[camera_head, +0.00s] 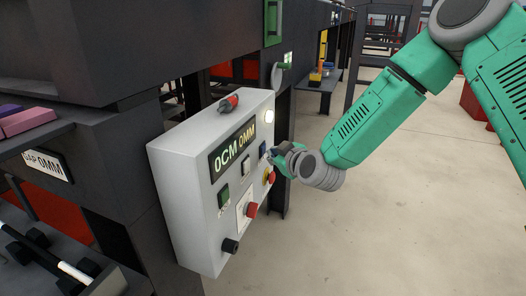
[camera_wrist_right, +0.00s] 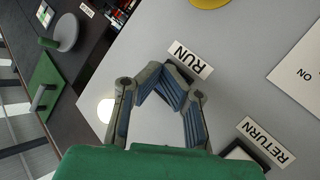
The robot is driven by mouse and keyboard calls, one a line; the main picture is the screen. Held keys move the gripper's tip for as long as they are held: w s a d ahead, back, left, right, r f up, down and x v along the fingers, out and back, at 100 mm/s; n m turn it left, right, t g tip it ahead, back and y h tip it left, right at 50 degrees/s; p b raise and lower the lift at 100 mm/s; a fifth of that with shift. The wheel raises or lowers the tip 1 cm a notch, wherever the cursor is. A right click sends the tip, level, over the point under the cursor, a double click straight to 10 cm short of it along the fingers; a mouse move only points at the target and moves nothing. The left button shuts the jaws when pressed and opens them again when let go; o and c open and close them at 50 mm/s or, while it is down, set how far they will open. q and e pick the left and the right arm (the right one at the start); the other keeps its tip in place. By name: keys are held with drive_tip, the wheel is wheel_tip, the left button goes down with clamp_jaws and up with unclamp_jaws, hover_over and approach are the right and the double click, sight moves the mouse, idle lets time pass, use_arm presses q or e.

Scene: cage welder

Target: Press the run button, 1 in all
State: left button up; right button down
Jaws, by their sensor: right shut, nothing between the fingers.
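The grey control box (camera_head: 183,190) stands in the middle of the head view, its sloped face turned right. In the right wrist view a RUN label (camera_wrist_right: 189,59) lies just past my fingertips. The run button itself is mostly hidden behind the fingers there. In the head view a small blue button (camera_head: 262,149) sits on the box right beside my right gripper (camera_head: 272,153); its label cannot be read. My right gripper is shut and empty, with its fingertips (camera_wrist_right: 168,82) close to the panel; contact cannot be told. My left gripper is not in view.
A RETURN label (camera_wrist_right: 265,142) is near the gripper. The box also has a red-and-yellow stop button (camera_head: 269,177), a red button (camera_head: 251,210), a green button (camera_head: 223,196), a black knob (camera_head: 230,246) and a lit white lamp (camera_head: 269,116). Open floor (camera_head: 380,220) lies right.

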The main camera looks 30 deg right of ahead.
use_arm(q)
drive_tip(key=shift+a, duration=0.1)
use_arm(e)
drive_tip(key=shift+d, duration=0.1)
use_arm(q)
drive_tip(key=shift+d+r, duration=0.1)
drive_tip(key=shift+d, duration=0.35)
use_arm(e)
drive_tip(key=shift+d+f, duration=0.15)
drive_tip(key=shift+d, duration=0.25)
drive_tip(key=shift+a, duration=0.1)
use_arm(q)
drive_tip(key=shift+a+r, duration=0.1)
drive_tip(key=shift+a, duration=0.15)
use_arm(e)
drive_tip(key=shift+w+a+r, duration=0.25)
drive_tip(key=shift+w+a, duration=0.05)
drive_tip(key=shift+a, duration=0.25)
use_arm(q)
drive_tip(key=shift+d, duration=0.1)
use_arm(e)
drive_tip(key=shift+d, duration=0.15)
